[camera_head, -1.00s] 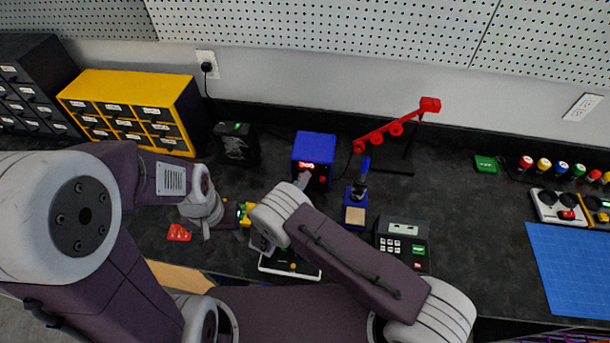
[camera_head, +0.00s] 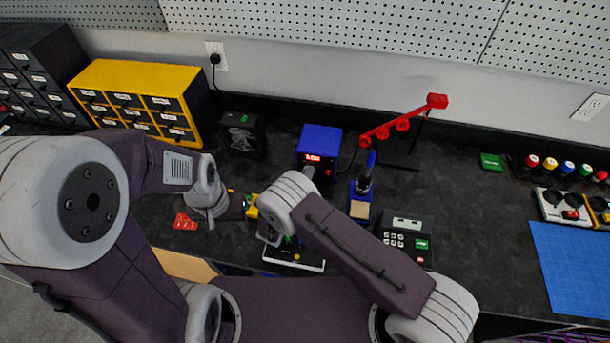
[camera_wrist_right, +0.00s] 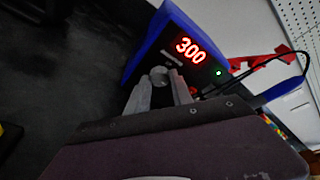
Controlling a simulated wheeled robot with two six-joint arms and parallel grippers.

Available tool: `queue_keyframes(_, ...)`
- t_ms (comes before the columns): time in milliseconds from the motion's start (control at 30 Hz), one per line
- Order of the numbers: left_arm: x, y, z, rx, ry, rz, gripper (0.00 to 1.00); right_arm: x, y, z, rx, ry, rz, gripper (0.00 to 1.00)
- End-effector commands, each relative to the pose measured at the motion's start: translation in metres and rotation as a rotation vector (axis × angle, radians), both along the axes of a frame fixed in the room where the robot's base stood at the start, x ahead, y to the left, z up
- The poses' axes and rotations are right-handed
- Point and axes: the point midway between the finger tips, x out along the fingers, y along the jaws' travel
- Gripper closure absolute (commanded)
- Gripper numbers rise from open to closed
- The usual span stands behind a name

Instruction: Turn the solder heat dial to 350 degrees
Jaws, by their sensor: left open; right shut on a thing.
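The solder station (camera_head: 321,139) is a blue box with a dark front and a lit red display (camera_head: 312,158), at the back middle of the bench. In the right wrist view the display (camera_wrist_right: 190,51) reads 300, with a green light beside it. The round grey heat dial (camera_wrist_right: 158,76) sits below the display. My right gripper (camera_wrist_right: 159,86) is shut on the dial, one finger on each side. In the head view my right gripper (camera_head: 308,174) reaches the station's front, and the dial is hidden. My left gripper (camera_head: 232,208) is open at the left, apart from the station.
A soldering iron in its blue stand (camera_head: 362,190) is close right of the station. A red jointed arm (camera_head: 403,124) stands behind it. A keypad device (camera_head: 405,238) lies nearer. A black box (camera_head: 243,135) is to the left.

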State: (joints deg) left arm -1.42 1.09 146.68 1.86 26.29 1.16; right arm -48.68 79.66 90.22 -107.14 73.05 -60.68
Motion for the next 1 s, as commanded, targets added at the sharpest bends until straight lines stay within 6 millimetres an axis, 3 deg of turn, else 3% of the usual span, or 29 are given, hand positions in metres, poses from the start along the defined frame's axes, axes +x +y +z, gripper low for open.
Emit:
queue_keyframes(600,0.0,0.0,-0.0038,0.0,0.0,0.0,0.52,-0.0005,-0.0038,0.0,0.476,-0.095,-0.001,1.0)
queue_keyframes(1000,-0.0001,0.0,-0.0082,0.0,0.0,0.0,0.52,-0.0007,-0.0046,0.0001,0.628,-0.125,-0.001,1.0)
